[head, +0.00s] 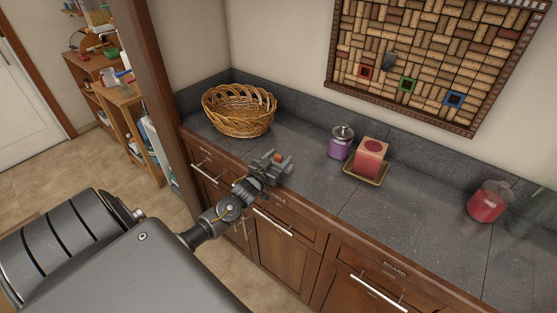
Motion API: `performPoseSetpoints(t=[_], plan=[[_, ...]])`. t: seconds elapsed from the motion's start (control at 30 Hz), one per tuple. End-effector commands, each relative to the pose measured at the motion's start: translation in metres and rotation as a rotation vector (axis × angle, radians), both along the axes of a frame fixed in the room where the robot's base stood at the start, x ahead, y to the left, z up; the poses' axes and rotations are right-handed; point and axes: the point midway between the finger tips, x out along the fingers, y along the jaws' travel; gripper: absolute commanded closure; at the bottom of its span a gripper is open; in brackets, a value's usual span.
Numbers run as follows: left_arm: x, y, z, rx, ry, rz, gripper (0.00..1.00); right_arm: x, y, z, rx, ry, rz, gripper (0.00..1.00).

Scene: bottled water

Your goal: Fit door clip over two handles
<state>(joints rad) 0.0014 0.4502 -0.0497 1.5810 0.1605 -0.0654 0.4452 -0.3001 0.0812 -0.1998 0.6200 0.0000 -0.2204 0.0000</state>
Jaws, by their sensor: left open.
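My left gripper (282,165) is open over the front edge of the dark counter. A small orange-red piece (278,157) shows at its fingers; I cannot tell whether it is part of the gripper or a separate thing. Below the counter are brown wooden cabinet doors (283,252). Long silver bar handles show on the fronts, one just below the gripper (272,222) and one at the lower right (377,293). My right gripper is out of view.
On the counter (310,205) stand a wicker basket (238,112), a purple jar (341,143), a pink candle (370,158) on a gold tray (354,175) and a red jar (487,203). A wooden post (150,70) rises at the left. The counter's right middle is clear.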

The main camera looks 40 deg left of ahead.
Motion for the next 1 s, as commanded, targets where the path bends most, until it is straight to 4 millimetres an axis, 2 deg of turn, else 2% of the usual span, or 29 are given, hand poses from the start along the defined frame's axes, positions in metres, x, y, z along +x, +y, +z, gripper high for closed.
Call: performPoseSetpoints(t=[0.23,0.6,0.87,1.0], plan=[[0.0016,0.0002,-0.0005,0.000,0.000,0.000,0.45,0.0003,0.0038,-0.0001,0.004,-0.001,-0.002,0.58],[0.0014,0.0003,-0.0004,0.000,0.000,0.000,0.93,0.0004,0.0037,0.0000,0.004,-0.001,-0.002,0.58],[0.0014,0.0004,0.0008,0.000,-0.001,0.000,0.93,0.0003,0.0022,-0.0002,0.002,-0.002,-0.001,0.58],[0.0017,0.0004,0.0088,0.000,-0.004,0.000,0.93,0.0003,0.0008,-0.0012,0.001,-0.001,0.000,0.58]])
